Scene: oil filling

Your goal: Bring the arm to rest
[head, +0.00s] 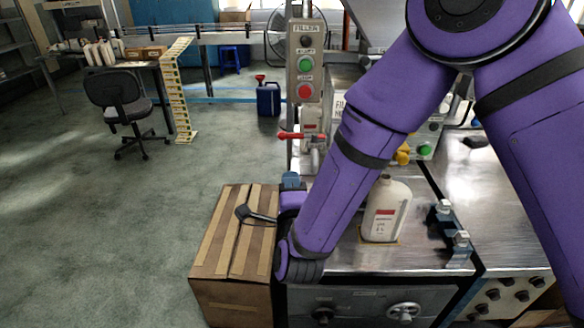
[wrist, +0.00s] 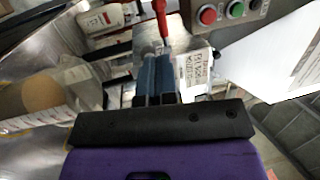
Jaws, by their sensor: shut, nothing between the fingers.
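My purple arm reaches down across the right half of the head view. My gripper (head: 291,181) shows small and partly hidden behind my arm, between the cardboard box and the steel table. In the wrist view my gripper (wrist: 157,78) has its two blue fingers together with nothing between them. The fingers point toward a red-handled lever (wrist: 160,14), which also shows in the head view (head: 291,135); contact cannot be told. A white bottle with a red label (head: 385,213) stands upright on the steel table, apart from my gripper.
A closed cardboard box (head: 232,235) stands left of the steel table (head: 345,257). The filler control panel (head: 305,62) with green and red buttons rises behind my gripper. Metal clamps (head: 457,243) stand right of the bottle. Open floor (head: 130,220) lies to the left.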

